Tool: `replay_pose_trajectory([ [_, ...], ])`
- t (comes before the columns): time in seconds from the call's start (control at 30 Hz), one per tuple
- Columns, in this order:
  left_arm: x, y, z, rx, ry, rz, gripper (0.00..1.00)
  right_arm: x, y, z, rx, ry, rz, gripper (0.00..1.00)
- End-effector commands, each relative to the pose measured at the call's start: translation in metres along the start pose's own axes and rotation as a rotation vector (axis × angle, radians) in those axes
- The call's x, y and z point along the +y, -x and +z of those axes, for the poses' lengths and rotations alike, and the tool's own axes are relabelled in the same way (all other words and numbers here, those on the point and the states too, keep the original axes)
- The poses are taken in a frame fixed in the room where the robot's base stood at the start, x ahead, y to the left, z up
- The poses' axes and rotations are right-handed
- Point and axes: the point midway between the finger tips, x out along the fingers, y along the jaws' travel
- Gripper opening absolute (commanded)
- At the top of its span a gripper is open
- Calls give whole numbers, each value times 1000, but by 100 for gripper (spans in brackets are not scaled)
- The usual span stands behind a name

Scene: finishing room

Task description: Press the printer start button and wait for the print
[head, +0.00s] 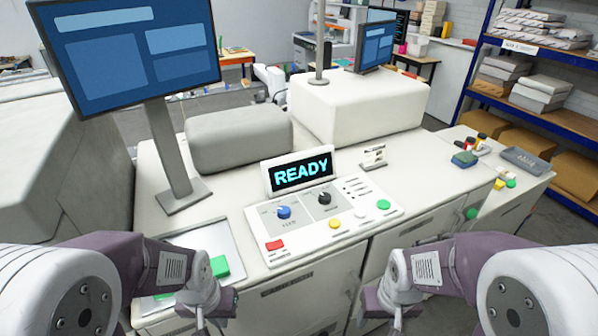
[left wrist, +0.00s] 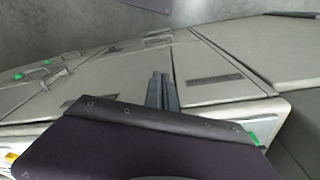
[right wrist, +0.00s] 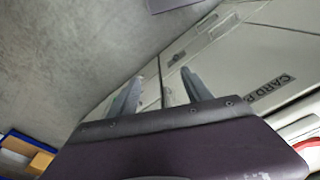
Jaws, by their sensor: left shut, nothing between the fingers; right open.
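The printer's control panel (head: 325,222) lies on the white machine top, with a display (head: 301,174) reading "READY" at its back. It has a green round button (head: 383,204), a yellow button (head: 334,223), a red button (head: 275,245), a blue knob (head: 283,212) and a black knob (head: 324,198). The button labels are too small to read. My left gripper (head: 203,326) is low in front of the machine, left of the panel; its fingers are together and empty in the left wrist view (left wrist: 160,88). My right gripper (head: 398,322) is low in front, apart from the panel; its fingers are spread and empty in the right wrist view (right wrist: 160,88).
A tray (head: 226,238) with a green block (head: 219,266) sits left of the panel. A monitor (head: 130,50) on a stand rises behind it. A side counter (head: 505,182) holds small items at right. The space above the panel is clear.

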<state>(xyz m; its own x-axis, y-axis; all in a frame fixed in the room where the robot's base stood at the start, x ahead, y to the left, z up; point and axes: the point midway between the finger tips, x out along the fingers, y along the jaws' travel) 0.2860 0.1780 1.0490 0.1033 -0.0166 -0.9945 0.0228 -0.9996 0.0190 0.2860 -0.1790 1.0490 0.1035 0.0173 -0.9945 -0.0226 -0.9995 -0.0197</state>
Motion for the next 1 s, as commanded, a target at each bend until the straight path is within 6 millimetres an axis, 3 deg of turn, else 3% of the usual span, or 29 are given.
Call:
replay_pose_trajectory([
  [0.2,0,0,0,0,0,0,0,0,0,0,0,0,0,55],
  [0.4,0,0,0,0,0,0,0,0,0,0,0,0,0,0],
  [1.0,0,0,0,0,0,0,0,0,0,0,0,0,0,0],
])
